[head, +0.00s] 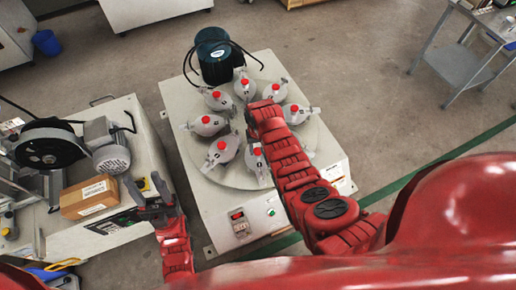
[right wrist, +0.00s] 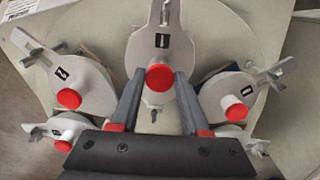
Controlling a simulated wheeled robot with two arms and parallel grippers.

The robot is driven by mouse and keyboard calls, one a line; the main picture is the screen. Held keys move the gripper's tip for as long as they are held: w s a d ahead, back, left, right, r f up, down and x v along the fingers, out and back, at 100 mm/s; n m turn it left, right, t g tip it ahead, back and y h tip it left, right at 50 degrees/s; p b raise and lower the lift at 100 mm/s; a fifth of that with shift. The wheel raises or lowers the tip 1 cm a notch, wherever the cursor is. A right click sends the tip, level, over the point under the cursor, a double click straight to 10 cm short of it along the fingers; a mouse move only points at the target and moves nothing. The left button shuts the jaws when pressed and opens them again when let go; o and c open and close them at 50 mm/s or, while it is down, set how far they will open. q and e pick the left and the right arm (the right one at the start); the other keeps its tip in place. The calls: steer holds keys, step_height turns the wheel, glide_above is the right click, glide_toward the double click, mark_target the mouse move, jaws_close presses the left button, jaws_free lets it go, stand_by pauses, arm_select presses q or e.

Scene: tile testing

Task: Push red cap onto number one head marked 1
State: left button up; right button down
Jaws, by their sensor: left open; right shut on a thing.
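Several grey grinding heads with red caps stand in a ring on a round disc (head: 238,180) on the pale machine. In the right wrist view, one head (right wrist: 162,22) with a black label lies straight ahead, its number too small to read. My right gripper (right wrist: 159,74) is shut around that head's red cap (right wrist: 160,77), one finger on each side. In the head view, my right gripper (head: 251,124) is over the disc, its fingers partly hidden by the arm. My left gripper (head: 148,192) is open and empty beside a cardboard box.
The neighbouring heads (right wrist: 78,88) (right wrist: 232,97) sit close on both sides of my right fingers. A dark green motor (head: 214,58) with black cables stands behind the ring. The left bench holds the cardboard box (head: 90,196) and a black wheel (head: 45,148). A metal cart (head: 455,62) stands far right.

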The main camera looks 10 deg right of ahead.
steer(key=shift+f, duration=0.45)
stand_by(0.6)
jaws_free()
stand_by(0.5)
steer(key=shift+r+p, duration=2.5)
steer(key=shift+r, duration=1.05)
jaws_close()
